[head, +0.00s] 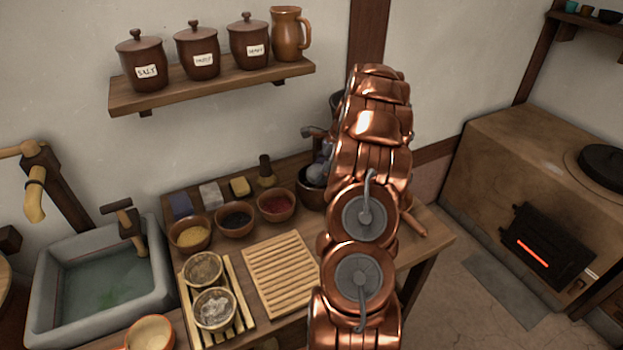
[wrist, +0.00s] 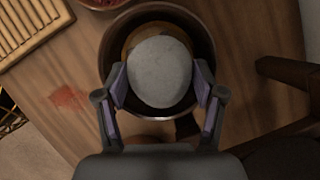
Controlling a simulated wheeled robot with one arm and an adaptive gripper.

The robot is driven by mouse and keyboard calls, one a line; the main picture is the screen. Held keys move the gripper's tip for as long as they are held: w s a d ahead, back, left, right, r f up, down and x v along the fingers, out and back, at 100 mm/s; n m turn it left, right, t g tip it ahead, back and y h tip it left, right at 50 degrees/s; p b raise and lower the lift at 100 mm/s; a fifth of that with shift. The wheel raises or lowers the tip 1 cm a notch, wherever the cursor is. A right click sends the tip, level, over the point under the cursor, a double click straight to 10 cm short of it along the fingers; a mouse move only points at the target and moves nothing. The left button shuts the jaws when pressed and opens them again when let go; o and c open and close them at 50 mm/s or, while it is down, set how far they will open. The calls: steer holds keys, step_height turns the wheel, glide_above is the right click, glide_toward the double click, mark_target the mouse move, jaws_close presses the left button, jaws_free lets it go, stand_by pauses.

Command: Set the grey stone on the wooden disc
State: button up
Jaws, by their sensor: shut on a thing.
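The grey stone (wrist: 160,73) is a pale, rounded lump in the middle of the wrist view. My gripper (wrist: 161,88) is shut on it, one finger on each side. The stone is over the mouth of a dark round pot (wrist: 108,45). A strip of the wooden disc (wrist: 133,37), yellow-brown, shows inside the pot past the stone's far edge; the stone hides the rest. I cannot tell whether stone and disc touch. In the head view my gripper (head: 320,168) is partly hidden by my arm, above the brown pot (head: 309,193).
A slatted wooden rack (head: 281,272) lies left of the pot on the wooden table. Small bowls of yellow (head: 190,236), dark (head: 235,219) and red (head: 275,206) contents stand nearby. A wooden handle (wrist: 283,72) is right of the pot. A stone sink (head: 100,285) is at left.

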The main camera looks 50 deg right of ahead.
steer(key=shift+f, duration=0.7)
steer(key=shift+f, duration=0.15)
steer(key=o, duration=1.2)
